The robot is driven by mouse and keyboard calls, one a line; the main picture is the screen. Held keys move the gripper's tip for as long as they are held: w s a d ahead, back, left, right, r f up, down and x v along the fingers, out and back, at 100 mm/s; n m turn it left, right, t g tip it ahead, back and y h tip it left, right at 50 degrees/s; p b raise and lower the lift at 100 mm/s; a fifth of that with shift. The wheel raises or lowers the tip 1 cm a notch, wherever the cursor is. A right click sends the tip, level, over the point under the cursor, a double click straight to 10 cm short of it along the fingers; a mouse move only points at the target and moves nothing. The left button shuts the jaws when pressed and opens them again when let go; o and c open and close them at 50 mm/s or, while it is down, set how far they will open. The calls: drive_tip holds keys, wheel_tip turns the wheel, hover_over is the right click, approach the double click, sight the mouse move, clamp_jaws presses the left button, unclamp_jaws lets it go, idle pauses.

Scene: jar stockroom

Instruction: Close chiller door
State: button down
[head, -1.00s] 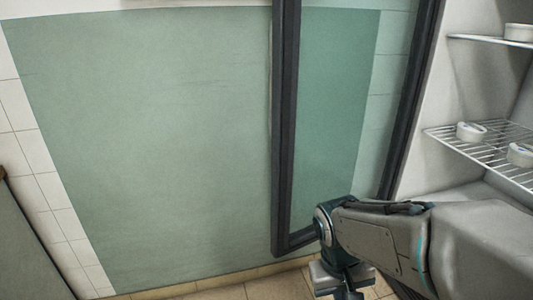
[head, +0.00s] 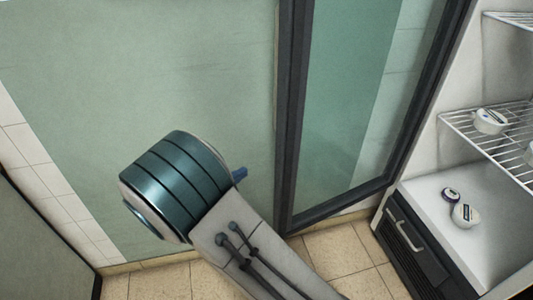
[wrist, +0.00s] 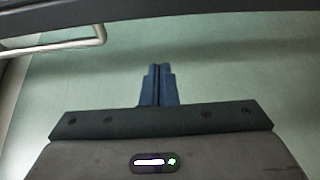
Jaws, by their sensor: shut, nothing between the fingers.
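The chiller door (head: 290,120) is a glass panel in a dark frame. It stands open, swung out to the left of the white chiller (head: 450,190), whose inside shows. My gripper (head: 240,174) is mostly hidden behind my arm in the head view; a blue finger part shows just left of the door's free edge. In the wrist view my gripper (wrist: 158,72) has its blue fingers together and empty. A dark bar, apparently the door frame (wrist: 200,13), crosses the top there, with a pale handle (wrist: 85,43) at its left. I cannot tell whether the fingers touch the door.
Wire shelves (head: 480,130) in the chiller hold white tubs (head: 490,121). A green and white wall (head: 150,80) is behind. Tiled floor (head: 335,248) shows below the door.

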drive_tip(key=w+d, duration=0.4)
drive_tip(key=d, duration=0.4)
drive_tip(key=shift+b, duration=0.45)
drive_tip(key=shift+d, duration=0.1)
